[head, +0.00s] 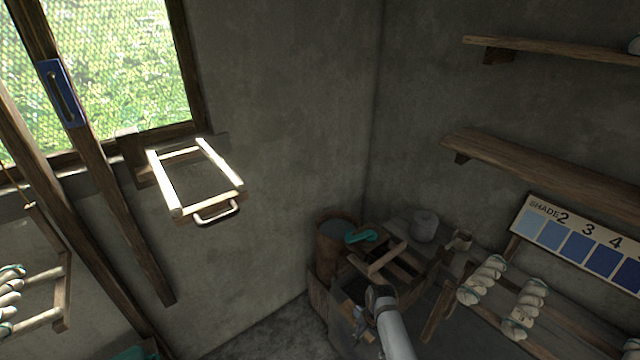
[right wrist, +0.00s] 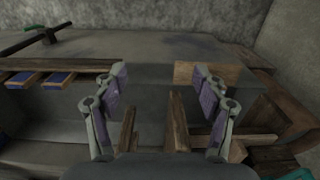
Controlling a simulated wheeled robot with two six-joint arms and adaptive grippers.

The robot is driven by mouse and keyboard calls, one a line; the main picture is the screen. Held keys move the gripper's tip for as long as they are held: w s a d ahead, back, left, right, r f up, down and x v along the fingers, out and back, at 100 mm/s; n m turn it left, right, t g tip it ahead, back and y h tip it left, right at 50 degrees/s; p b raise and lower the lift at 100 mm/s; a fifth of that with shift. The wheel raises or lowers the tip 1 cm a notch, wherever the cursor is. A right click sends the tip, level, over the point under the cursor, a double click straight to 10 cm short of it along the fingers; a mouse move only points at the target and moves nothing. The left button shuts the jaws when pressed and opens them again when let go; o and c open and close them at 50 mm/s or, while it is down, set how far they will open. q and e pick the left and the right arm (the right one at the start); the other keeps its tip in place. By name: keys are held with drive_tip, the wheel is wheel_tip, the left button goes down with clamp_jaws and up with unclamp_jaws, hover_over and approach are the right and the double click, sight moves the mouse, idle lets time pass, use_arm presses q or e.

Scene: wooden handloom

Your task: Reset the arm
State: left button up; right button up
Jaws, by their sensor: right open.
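My right arm (head: 395,335) comes in from the bottom edge of the head view, grey and cylindrical, in front of the wooden crates in the corner. Its fingers are hard to make out there. In the right wrist view my right gripper (right wrist: 161,78) is open, its two purple-padded fingers apart with nothing between them. Behind and below the fingers are a dark worktop and upright wooden slats (right wrist: 178,122). My left gripper is not in view.
A wooden frame with a handle (head: 215,211) stands out by the window. A crate with a slatted top (head: 385,262), a brown bucket (head: 331,245) and a rack with pale yarn skeins (head: 482,280) fill the corner. A shade board (head: 580,250) and shelves (head: 550,165) are at right.

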drive_tip(key=s+d+f+n+b, duration=0.1)
drive_tip(key=s+f, duration=0.2)
drive_tip(key=f, duration=0.3)
drive_tip(key=s+d+f+n, duration=0.2)
drive_tip(key=s+f, duration=0.1)
drive_tip(key=f, duration=0.3)
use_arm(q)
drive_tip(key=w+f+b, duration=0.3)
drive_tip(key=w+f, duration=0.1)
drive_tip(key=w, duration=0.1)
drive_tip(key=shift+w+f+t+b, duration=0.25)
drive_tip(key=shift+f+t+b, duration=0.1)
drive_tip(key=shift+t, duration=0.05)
use_arm(e)
drive_tip(key=s+d+f+n, duration=0.2)
drive_tip(key=s+f, duration=0.4)
drive_tip(key=s, duration=0.5)
drive_tip(key=s+d+f+n, duration=0.3)
drive_tip(key=s+f, duration=0.3)
drive_tip(key=s, duration=0.5)
drive_tip(key=s+d+f+n+t, duration=0.1)
drive_tip(key=s+d+f, duration=0.4)
drive_tip(key=s, duration=0.6)
drive_tip(key=shift+f+n+h, duration=0.4)
drive_tip(key=shift+f+n, duration=0.4)
drive_tip(key=shift+f, duration=0.15)
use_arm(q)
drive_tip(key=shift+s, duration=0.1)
